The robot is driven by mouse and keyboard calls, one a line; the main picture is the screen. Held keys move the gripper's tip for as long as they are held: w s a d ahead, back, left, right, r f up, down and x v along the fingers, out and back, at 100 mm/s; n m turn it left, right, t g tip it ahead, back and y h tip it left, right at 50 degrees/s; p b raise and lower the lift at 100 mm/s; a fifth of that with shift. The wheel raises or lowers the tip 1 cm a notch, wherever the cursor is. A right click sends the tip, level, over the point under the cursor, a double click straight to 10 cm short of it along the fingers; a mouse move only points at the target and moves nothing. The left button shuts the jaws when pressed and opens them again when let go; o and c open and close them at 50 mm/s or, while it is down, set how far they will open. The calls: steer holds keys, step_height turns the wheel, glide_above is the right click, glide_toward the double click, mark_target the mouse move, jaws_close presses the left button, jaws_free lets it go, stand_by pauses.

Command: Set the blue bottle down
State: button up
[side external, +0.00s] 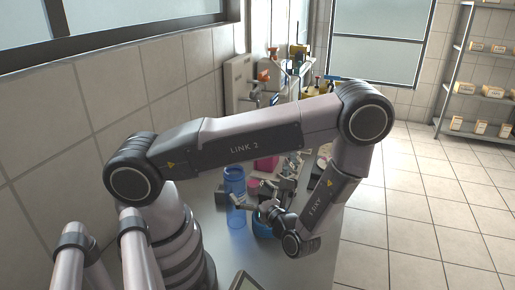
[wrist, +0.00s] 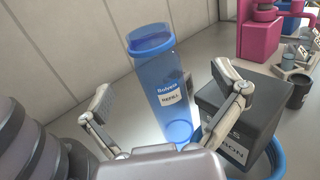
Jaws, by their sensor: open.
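The blue bottle (wrist: 160,75) is a tall, clear blue cylinder with a white label. It stands upright on the grey counter (wrist: 100,72) in the wrist view. In the side view the blue bottle (side external: 235,185) stands just left of my gripper (side external: 256,204). In the wrist view my gripper (wrist: 165,98) is open, with one finger on each side of the bottle and gaps between the fingers and the bottle.
Pink equipment (wrist: 258,38) and a dark cup (wrist: 299,91) are further right. A tiled wall (side external: 150,85) runs along the left.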

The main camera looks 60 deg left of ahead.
mark_target(239, 183)
steer(key=a, duration=0.2)
steer(key=s+a, duration=0.1)
steer(key=a, duration=0.3)
steer(key=shift+s+a+f, duration=0.1)
steer(key=shift+s+f, duration=0.15)
steer(key=shift+s, duration=0.05)
steer(key=shift+c, duration=0.2)
steer(key=c, duration=1.2)
steer(key=shift+r, duration=0.1)
